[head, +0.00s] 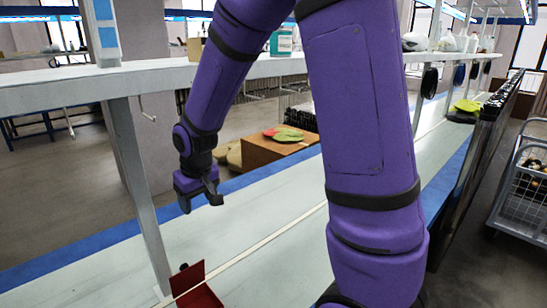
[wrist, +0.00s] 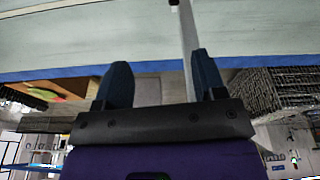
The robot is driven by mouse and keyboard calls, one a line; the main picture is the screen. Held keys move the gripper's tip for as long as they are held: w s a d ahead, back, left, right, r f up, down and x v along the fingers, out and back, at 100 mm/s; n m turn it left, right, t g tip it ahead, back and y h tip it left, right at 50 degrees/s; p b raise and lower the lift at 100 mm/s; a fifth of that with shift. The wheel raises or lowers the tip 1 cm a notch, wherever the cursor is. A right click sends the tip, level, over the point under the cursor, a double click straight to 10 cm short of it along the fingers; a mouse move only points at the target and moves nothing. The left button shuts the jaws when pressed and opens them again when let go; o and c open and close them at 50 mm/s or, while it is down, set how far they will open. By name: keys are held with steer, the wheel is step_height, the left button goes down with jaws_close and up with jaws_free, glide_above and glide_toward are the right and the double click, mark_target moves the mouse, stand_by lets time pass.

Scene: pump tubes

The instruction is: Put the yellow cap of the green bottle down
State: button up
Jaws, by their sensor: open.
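My gripper (head: 200,205) hangs over the far side of the long pale bench. In the wrist view my gripper (wrist: 160,68) shows two dark fingers spread wide, with nothing between them. I cannot make out the yellow cap or the green bottle for certain in either view. My purple arm hides the middle of the bench in the head view. A small yellow-green thing (head: 466,105) lies far along the bench at the right, too small to identify.
The pale bench (head: 115,262) has blue edge strips and is bare near my gripper. A red holder (head: 200,292) stands at its near end. A white shelf (head: 150,80) on posts runs above, bearing a white and green container (head: 285,42). A wire cart (head: 525,180) stands right.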

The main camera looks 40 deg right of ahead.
steer(key=s+d+r+t, duration=0.1)
steer(key=s+r, duration=0.8)
steer(key=s, duration=0.3)
steer(key=s+d+r+m+t, duration=0.1)
steer(key=s+d+r, duration=0.1)
steer(key=s+r, duration=0.7)
steer(key=shift+s+d+r+t, duration=0.15)
steer(key=shift+s+r+t, duration=0.2)
steer(key=shift+s, duration=1.3)
steer(key=shift+f, duration=0.1)
